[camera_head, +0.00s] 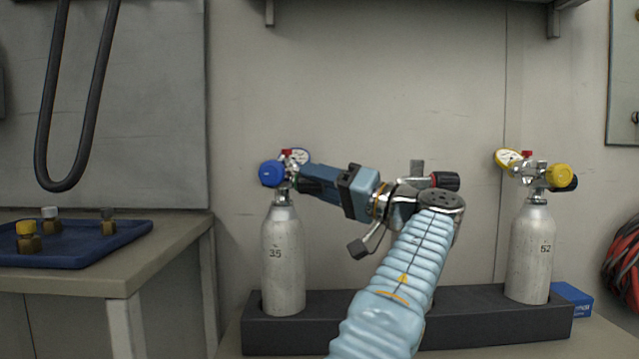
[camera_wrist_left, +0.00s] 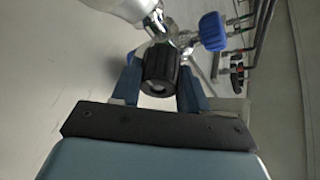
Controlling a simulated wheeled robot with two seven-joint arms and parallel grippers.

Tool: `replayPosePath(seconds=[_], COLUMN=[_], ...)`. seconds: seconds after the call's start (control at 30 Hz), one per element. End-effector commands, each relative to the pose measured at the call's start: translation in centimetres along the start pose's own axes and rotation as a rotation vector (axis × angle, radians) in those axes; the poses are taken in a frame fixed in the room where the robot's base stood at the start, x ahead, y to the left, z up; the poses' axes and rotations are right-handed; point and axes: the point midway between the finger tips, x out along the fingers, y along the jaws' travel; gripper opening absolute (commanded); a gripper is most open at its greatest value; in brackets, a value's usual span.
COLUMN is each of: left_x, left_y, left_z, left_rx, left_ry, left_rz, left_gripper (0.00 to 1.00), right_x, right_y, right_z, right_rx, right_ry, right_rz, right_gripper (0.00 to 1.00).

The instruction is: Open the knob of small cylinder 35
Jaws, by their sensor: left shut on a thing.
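Small cylinder 35 (camera_head: 283,255) is a silver bottle marked 35, standing upright in a dark rack. Its valve on top carries a blue knob (camera_head: 271,173) on the left side and a small gauge behind. My left gripper (camera_head: 303,182) reaches the valve from the right. In the left wrist view, the gripper (camera_wrist_left: 160,80) has one blue finger on each side of a black knob (camera_wrist_left: 161,68) and is shut on it. The blue knob (camera_wrist_left: 213,31) also shows there, outside the fingers. In the head view the gripper mostly hides the black knob.
Cylinder 52 (camera_head: 530,250), with a yellow knob (camera_head: 558,174), stands at the right of the dark rack (camera_head: 480,316). Another valve with a black and red knob (camera_head: 444,181) shows behind my arm. A blue tray (camera_head: 75,245) with fittings lies on the left bench.

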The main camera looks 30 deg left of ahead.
Motion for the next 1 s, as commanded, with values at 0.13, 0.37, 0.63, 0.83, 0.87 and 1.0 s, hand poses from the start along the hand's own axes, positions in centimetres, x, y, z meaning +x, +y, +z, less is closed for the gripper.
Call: replayPosePath(seconds=[0.13,0.37,0.63,0.83,0.87,1.0], left_x=[-0.04,-0.04,-0.04,-0.03,-0.03,-0.02], left_y=[0.21,0.22,0.22,0.19,0.17,0.11], left_z=[0.08,0.08,0.08,0.07,0.06,0.04], left_rx=[0.0,-0.001,0.0,0.0,-0.001,-0.001], left_ry=[-0.002,-0.002,-0.002,-0.001,-0.001,-0.001], left_rz=[0.004,0.004,0.004,0.003,0.003,0.001], left_gripper=[0.14,0.14,0.14,0.61,0.65,0.69], right_x=[0.05,0.06,0.06,0.06,0.05,0.04], right_y=[0.02,0.02,0.02,0.02,0.02,0.01], right_z=[0.0,0.0,0.0,0.0,0.0,0.0], right_rx=[0.0,0.0,0.0,0.0,0.0,0.0], right_ry=[0.0,0.0,0.0,0.0,0.0,0.0], right_rz=[0.0,0.0,0.0,0.0,0.0,0.0], right_gripper=[0.43,0.43,0.43,0.43,0.43,0.43])
